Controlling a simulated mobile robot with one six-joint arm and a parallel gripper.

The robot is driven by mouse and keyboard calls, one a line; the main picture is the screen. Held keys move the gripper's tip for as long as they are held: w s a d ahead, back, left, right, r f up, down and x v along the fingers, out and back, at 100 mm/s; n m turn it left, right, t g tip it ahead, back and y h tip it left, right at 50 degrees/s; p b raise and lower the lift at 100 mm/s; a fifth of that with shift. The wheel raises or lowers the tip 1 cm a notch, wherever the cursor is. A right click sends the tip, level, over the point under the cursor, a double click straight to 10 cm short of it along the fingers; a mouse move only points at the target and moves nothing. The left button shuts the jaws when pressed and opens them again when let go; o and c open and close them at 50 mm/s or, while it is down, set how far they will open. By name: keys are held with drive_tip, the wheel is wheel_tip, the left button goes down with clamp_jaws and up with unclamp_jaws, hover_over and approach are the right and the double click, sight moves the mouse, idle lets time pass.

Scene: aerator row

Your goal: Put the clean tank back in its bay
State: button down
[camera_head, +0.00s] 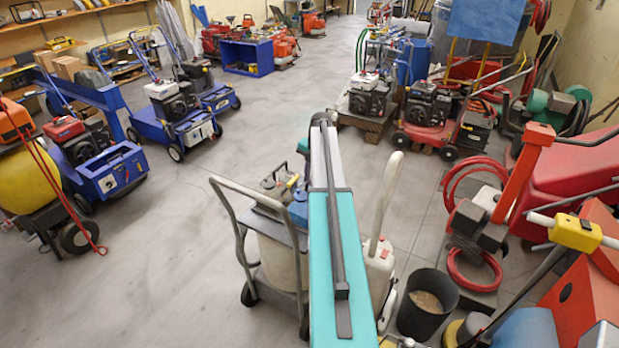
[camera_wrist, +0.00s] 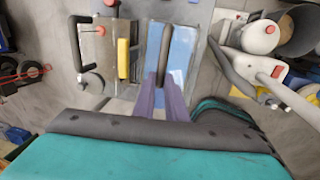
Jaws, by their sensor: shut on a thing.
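My gripper (camera_wrist: 164,98) shows in the wrist view as two purple fingers, close together. They are shut on a narrow grey handle that runs along the top of a blue tank (camera_wrist: 182,55). In the head view a blue patch of what looks like this tank (camera_head: 298,213) shows on top of a wheeled cart (camera_head: 275,232), beside my teal arm. The gripper itself is hidden behind the arm there. A grey unit with a yellow grip (camera_wrist: 123,58) stands just left of the tank. I cannot tell whether the tank is seated or lifted, nor which place is its bay.
A white container with a red cap (camera_wrist: 262,37) and a black bucket (camera_head: 427,304) stand right of the cart. The cart's tall handle (camera_head: 240,190) rises at its left. Red machines crowd the right side. The floor to the left and beyond is open.

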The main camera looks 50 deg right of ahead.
drive_tip(key=shift+r, duration=0.1)
drive_tip(key=c, duration=1.7)
unclamp_jaws()
drive_tip(key=shift+s+f, duration=0.1)
drive_tip(key=shift+f, duration=0.1)
drive_tip(key=shift+s+d+r+b, duration=0.1)
drive_tip(key=shift+s+r+b, duration=0.5)
drive_tip(key=shift+r, duration=1.7)
drive_tip(key=shift+s+d+r+b, duration=0.15)
drive_tip(key=shift+r+b, duration=0.8)
drive_tip(key=shift+r, duration=1.4)
drive_tip(key=shift+s+r+b, duration=0.4)
drive_tip(key=shift+r+b, duration=0.35)
drive_tip(key=shift+r, duration=1.55)
